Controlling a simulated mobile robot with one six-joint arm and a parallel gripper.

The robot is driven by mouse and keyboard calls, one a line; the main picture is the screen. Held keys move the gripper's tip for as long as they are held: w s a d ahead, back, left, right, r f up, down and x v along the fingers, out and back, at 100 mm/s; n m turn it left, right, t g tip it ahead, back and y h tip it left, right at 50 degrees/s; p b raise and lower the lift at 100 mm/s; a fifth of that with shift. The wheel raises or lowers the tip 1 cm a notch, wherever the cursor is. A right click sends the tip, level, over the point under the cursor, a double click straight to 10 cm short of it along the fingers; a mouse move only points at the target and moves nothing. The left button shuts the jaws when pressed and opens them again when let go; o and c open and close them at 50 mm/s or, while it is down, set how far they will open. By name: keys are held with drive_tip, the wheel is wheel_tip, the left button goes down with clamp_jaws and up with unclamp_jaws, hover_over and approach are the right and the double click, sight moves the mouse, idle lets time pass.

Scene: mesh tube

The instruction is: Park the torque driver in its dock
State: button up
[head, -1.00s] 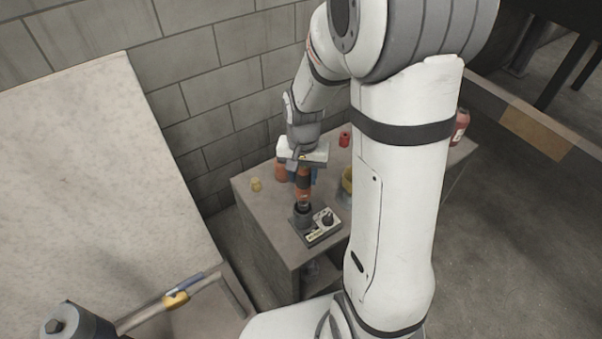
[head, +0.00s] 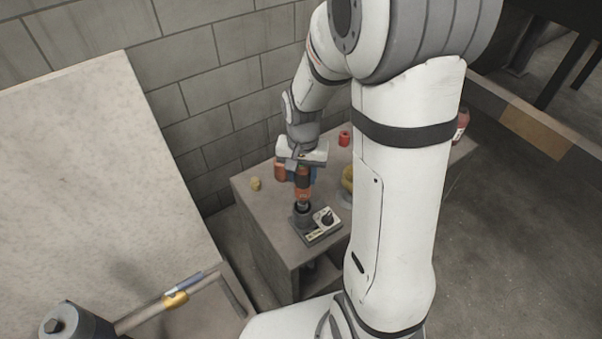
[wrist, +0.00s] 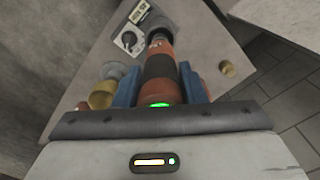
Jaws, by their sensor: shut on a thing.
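The torque driver (head: 303,187), orange with a black band, hangs roughly upright in my gripper (head: 301,175). It also shows in the wrist view (wrist: 160,68), between my blue fingers, which are shut on it. The dock is a dark grey round cup (head: 302,214) on a flat base at the table's front edge; the cup is at the top of the wrist view (wrist: 160,26). The driver's lower end is at the cup's mouth and lines up with it. How deep it sits inside cannot be told.
A panel with a dark knob (head: 325,218) adjoins the cup. On the table (head: 262,215) are a small yellowish piece (head: 256,184), a red can (head: 344,139), a yellow cup (wrist: 102,95) and an orange item (head: 280,170) behind my gripper. A block wall stands behind.

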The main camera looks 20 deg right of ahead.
sight(303, 192)
drive_tip(key=shift+f+b, duration=3.15)
drive_tip(key=shift+f, duration=0.65)
idle(3.1)
drive_tip(key=o, duration=1.2)
drive_tip(key=shift+c, duration=0.2)
drive_tip(key=shift+r, duration=0.15)
wheel_tip(303, 192, up, 8)
drive_tip(key=shift+f, duration=0.2)
